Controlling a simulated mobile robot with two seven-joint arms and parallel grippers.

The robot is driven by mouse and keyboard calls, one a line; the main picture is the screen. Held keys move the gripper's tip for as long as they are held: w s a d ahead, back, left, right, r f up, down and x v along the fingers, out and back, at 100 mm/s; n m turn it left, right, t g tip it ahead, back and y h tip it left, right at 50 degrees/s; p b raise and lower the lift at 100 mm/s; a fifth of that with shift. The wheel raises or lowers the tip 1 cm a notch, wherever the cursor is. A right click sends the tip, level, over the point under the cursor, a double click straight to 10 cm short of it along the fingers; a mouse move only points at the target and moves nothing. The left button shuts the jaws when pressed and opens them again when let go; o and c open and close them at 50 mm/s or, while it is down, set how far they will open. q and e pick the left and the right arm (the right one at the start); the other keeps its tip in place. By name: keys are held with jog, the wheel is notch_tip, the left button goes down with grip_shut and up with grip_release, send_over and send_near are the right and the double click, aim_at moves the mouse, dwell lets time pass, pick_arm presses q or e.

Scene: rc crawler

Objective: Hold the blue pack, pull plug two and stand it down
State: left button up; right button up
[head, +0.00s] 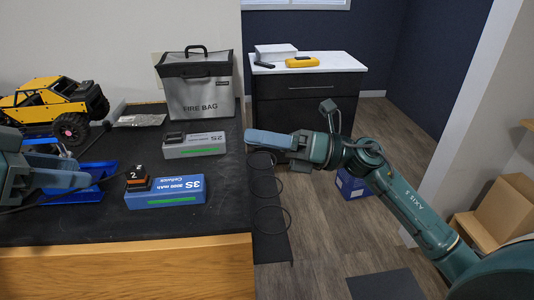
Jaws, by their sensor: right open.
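The blue pack (165,195), marked 3S, lies on the dark mat near the table's front right. Plug two (138,180), a dark block with orange and a "2" on it, sits at the pack's left end; I cannot see how deep it is seated. My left gripper (88,181) is left of the plug and pack, apart from both, and points right; its jaw gap is hidden. My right gripper (268,142) is open and empty, just beyond the table's right edge, pointing left, away from the blue pack.
A grey pack (194,145) marked 2S lies behind the blue pack. A fire bag (196,88) stands at the back. A yellow crawler (50,103) is at the back left. A blue stand (95,172) is partly behind my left gripper. The mat's front right is clear.

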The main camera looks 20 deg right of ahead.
aim_at(204, 182)
jog(key=a+f+n+g+h, duration=0.1)
jog(key=a+f+n, duration=0.1)
jog(key=a+n, duration=0.1)
jog(key=a+f+n+g+h, duration=0.2)
jog(key=a+n, duration=0.1)
jog(key=a, duration=0.1)
jog(key=a+f+n+g+h, duration=0.1)
jog(key=a+f+n+h, duration=0.1)
jog(key=a+f+n, duration=0.1)
jog(key=shift+w+a+g, duration=0.3)
jog(key=shift+a+g, duration=0.1)
jog(key=shift+a, duration=0.45)
jog(key=c, duration=1.3)
